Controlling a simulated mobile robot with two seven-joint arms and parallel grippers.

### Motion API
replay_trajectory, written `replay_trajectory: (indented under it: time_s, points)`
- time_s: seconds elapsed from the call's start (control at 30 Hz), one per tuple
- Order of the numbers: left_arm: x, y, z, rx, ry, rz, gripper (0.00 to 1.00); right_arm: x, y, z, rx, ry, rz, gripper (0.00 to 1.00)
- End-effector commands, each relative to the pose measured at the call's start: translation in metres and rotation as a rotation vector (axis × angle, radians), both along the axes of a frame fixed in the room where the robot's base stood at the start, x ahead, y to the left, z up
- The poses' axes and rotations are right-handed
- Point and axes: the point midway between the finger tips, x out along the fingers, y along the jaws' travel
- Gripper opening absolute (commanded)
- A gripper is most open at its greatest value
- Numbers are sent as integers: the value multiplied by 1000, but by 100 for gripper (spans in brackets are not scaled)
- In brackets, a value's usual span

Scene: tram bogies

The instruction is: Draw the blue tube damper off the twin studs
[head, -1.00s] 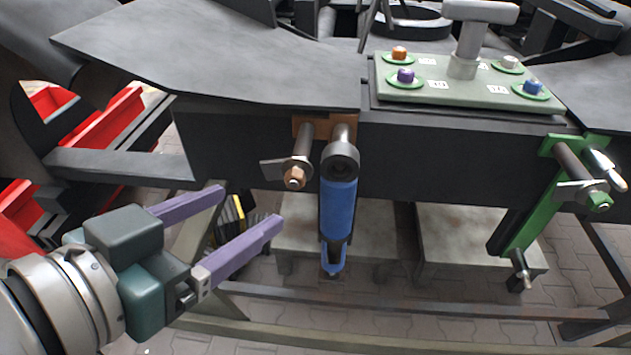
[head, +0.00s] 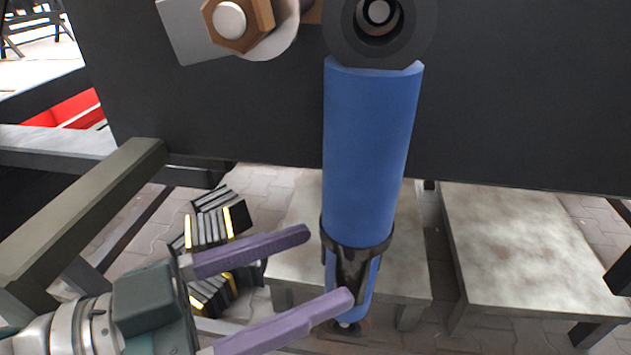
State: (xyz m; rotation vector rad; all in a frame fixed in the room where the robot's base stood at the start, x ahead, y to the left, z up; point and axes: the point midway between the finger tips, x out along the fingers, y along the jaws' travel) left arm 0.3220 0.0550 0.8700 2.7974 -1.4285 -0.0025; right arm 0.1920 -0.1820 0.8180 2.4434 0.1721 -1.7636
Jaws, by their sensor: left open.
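The blue tube damper (head: 368,150) hangs upright in front of the dark bogie frame, its dark ring eye (head: 378,25) at the top of the picture. Its lower end has a dark collar and a blue fork around a stud end (head: 346,325). Beside the eye, on the left, is a stud with a copper-coloured nut (head: 238,20) and a grey plate. My left gripper (head: 328,267) is open, its two purple fingers pointing right towards the damper's lower end. I see no contact, and nothing is between the fingers. My right gripper is not in view.
The dark bogie side (head: 520,100) fills the upper background. Two pale grey blocks (head: 530,250) stand on the paved floor below. A stack of black and yellow pieces (head: 212,228) lies behind my left gripper. An olive beam (head: 85,215) is at the left.

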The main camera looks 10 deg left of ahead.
Motion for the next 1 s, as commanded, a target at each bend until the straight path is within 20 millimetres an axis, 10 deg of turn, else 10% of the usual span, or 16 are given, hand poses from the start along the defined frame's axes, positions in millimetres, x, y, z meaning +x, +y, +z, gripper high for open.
replay_trajectory:
  time_s: [0.4, 0.8, 1.0]
  points:
    - [41, -55, 0, -2, -1, 2, 76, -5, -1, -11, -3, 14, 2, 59]
    - [46, -63, 0, 1, 1, 2, 76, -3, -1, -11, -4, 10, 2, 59]
    - [46, -63, 0, 0, 0, 2, 55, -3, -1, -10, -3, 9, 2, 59]
